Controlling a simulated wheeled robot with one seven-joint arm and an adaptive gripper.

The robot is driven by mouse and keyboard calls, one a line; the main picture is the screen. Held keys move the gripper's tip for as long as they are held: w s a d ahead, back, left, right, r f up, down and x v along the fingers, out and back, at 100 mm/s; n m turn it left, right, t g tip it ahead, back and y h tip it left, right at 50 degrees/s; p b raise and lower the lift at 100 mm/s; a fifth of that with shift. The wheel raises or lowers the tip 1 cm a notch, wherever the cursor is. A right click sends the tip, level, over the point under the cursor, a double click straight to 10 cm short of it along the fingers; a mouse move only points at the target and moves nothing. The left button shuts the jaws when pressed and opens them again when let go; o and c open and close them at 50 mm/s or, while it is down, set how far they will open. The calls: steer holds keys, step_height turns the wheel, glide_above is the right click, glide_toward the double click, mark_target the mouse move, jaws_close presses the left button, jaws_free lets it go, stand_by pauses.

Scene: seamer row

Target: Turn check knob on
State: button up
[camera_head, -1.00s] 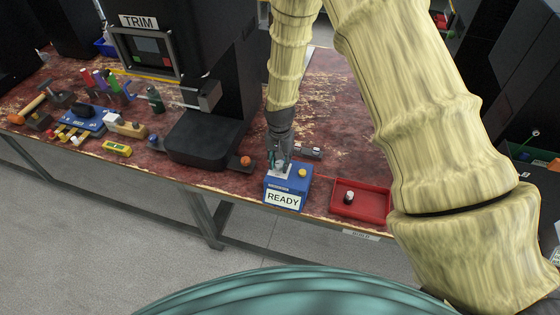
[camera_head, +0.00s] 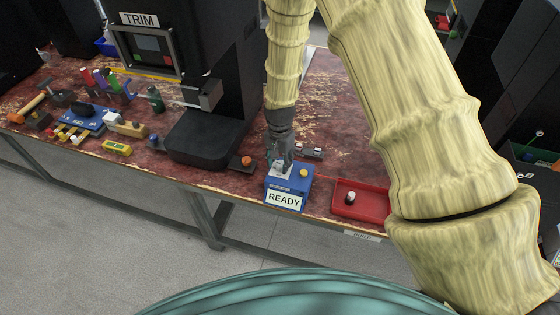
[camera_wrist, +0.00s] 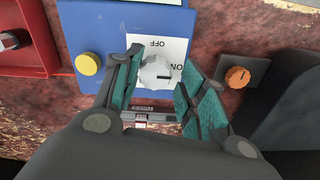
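The check knob (camera_wrist: 158,73) is a pale grey knob with a dark pointer line directed to the picture's right in the wrist view. The plate is on a blue box (camera_head: 288,186) with a READY label (camera_head: 284,200) at the table's front edge. My gripper (camera_wrist: 158,88) is open, its teal-padded fingers on either side of the knob. The left finger is very close to the knob; contact cannot be told. In the head view my gripper (camera_head: 281,165) hides the knob.
A yellow button (camera_wrist: 88,64) is on the same box. A red tray (camera_head: 360,213) stands to its right in the head view, and an orange knob on a dark block (camera_head: 244,163) to its left. The black trim machine (camera_head: 205,135) stands farther left.

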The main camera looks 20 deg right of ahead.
mark_target(282, 164)
steer(key=shift+s+d, duration=0.2)
steer(key=shift+d, duration=0.05)
steer(key=shift+s+d, duration=0.1)
steer(key=shift+a+r, duration=0.2)
step_height(282, 164, up, 12)
steer(key=shift+d+f, duration=0.15)
steer(key=shift+d, duration=0.05)
stand_by(0.4)
stand_by(0.4)
